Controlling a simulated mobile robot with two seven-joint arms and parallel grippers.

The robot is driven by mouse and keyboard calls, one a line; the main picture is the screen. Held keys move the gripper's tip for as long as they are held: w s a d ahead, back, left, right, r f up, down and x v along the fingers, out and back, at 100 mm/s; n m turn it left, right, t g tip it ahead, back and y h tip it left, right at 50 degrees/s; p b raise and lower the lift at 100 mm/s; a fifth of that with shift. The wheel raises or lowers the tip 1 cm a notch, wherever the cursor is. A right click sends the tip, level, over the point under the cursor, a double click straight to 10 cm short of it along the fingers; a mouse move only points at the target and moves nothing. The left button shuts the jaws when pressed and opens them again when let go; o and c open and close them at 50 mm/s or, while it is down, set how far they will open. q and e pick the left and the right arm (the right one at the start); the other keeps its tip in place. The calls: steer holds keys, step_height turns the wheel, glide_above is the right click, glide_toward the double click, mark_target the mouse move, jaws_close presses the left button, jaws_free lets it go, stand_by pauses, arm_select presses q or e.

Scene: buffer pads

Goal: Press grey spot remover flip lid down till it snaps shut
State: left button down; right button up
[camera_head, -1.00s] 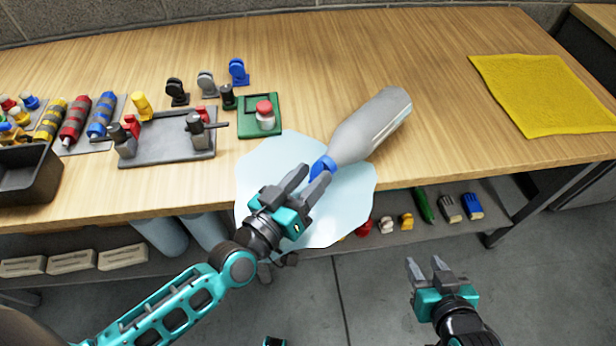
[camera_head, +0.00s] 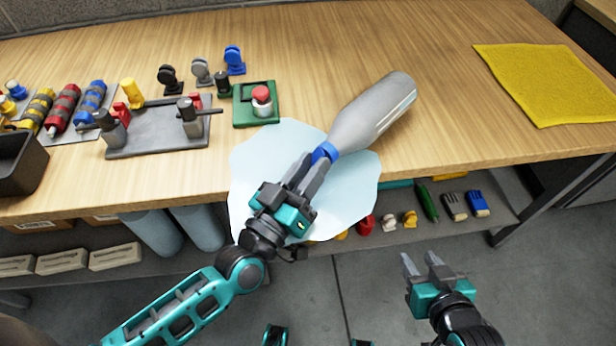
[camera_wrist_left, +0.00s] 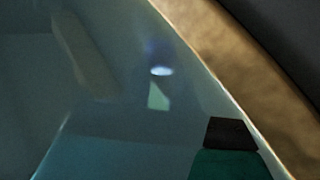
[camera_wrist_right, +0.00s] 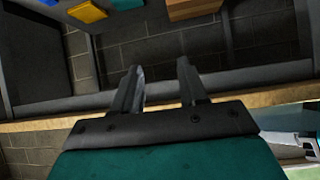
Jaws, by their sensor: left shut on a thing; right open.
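A grey bottle (camera_head: 372,112) with a blue collar (camera_head: 325,152) extends over the table's front part, its narrow end toward me. It looks like the spot remover; I cannot tell whether it lies flat or is tilted. My left gripper (camera_head: 311,164) is shut at the blue-collared end, and its fingers hide the tip and any flip lid there. The left wrist view is dark and bluish and shows no clear lid. My right gripper (camera_head: 425,262) is open and empty, low in front of the table; its two fingers also show apart in the right wrist view (camera_wrist_right: 162,85).
A grey tray (camera_head: 150,135), a green holder (camera_head: 243,117) and several small tools stand to the left. A yellow cloth (camera_head: 555,85) lies right. The table between bottle and cloth is clear.

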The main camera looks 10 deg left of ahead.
arm_select(q)
steer(key=shift+d+f+t, duration=0.1)
steer(key=shift+t, duration=0.3)
steer(key=c, duration=0.9)
jaws_free()
steer(key=shift+f+b, duration=0.1)
steer(key=shift+b, duration=0.2)
